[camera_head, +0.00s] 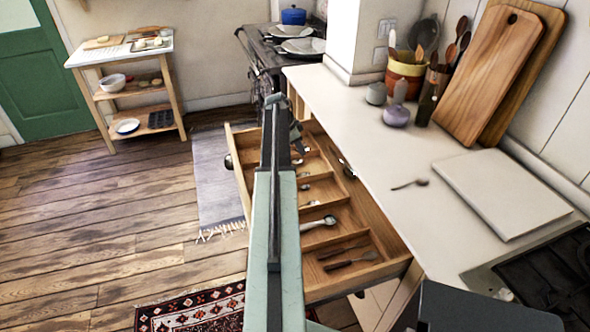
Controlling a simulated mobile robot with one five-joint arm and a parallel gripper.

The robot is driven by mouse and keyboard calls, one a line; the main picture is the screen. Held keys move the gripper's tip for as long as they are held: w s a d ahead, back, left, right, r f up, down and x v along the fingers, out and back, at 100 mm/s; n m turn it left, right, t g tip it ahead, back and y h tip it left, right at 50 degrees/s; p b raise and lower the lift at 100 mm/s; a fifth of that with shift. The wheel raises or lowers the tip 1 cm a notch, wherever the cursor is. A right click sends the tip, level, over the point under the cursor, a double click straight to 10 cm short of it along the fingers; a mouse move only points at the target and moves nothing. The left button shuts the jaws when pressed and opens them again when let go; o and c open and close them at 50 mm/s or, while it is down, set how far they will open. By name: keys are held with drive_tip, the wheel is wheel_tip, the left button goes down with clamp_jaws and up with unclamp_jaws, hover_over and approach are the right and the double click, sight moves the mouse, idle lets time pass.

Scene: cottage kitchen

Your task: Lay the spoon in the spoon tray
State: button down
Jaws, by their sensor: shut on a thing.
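An open wooden drawer holds a divided wooden tray (345,213) with several compartments. A large silver spoon (318,222) lies in one of them, and smaller cutlery lies in the compartments behind it. A small dark spoon (410,184) lies on the pale counter, right of the drawer. My gripper (299,146) is over the far part of the drawer, at the end of my arm, which hides the drawer's left part. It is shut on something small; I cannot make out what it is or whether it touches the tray.
A white board (500,192), utensil pots (405,72) and wooden cutting boards (490,75) stand or lie to the right. A shelf trolley (125,85) stands far left; the wooden floor (100,220) between is open.

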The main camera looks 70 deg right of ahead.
drive_tip(key=shift+f+b, duration=3.1)
drive_tip(key=shift+f, duration=0.8)
drive_tip(key=c, duration=0.9)
unclamp_jaws()
drive_tip(key=shift+c, duration=0.2)
drive_tip(key=shift+r+p, duration=0.55)
drive_tip(key=shift+p, duration=0.05)
drive_tip(key=p+v, duration=1.1)
drive_tip(key=v, duration=0.1)
